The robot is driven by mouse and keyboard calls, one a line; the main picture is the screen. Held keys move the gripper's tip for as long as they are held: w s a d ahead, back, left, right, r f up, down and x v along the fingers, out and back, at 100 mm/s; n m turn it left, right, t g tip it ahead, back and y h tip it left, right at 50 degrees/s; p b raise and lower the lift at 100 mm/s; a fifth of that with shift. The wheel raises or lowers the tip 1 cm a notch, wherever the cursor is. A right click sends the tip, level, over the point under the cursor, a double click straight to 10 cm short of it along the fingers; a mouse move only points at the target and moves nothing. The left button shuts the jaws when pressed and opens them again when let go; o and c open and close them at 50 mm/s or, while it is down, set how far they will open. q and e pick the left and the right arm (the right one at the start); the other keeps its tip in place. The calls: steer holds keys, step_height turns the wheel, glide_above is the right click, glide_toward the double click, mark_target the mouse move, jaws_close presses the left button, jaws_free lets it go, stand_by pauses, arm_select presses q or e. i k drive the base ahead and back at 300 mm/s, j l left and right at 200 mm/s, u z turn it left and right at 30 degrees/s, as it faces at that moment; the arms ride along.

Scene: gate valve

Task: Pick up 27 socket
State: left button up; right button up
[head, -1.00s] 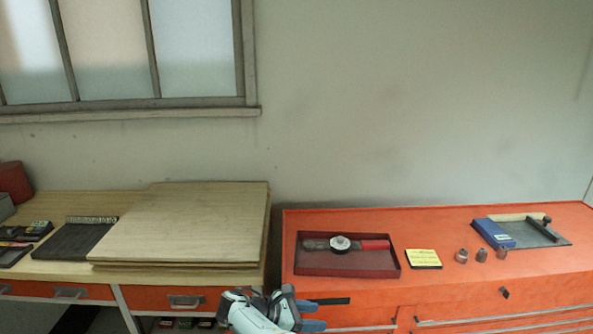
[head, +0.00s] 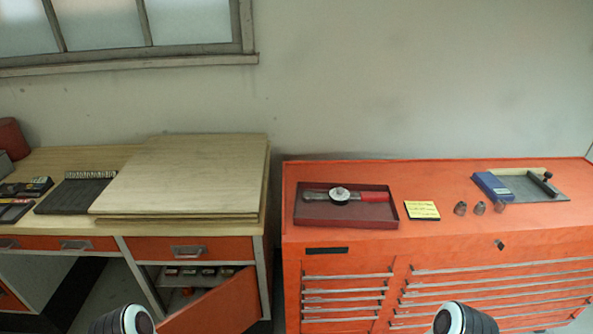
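Three small metal sockets stand in a row on top of the orange tool chest in the head view: a left one (head: 460,208), a middle one (head: 479,208) and a right one (head: 500,206). Their size marks are too small to read, so I cannot tell which is the 27 socket. Parts of my two arms show at the bottom edge, well below and in front of the chest top. Neither gripper is in view.
On the orange chest (head: 430,180) lie a dark red tray (head: 312,214) with a torque wrench (head: 340,195), a yellow note (head: 421,210), and a blue box (head: 492,186) beside a grey plate. A workbench (head: 110,155) with stacked boards (head: 185,175) stands left. A cabinet door (head: 215,305) hangs open below it.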

mark_target(479, 209)
steer(key=i+l+z, duration=0.2)
steer(key=z, duration=0.25)
steer(key=i+l+z, duration=0.1)
steer(key=i+z, duration=0.15)
steer(key=z, duration=0.25)
steer(key=i+z, duration=0.2)
steer(key=z, duration=0.25)
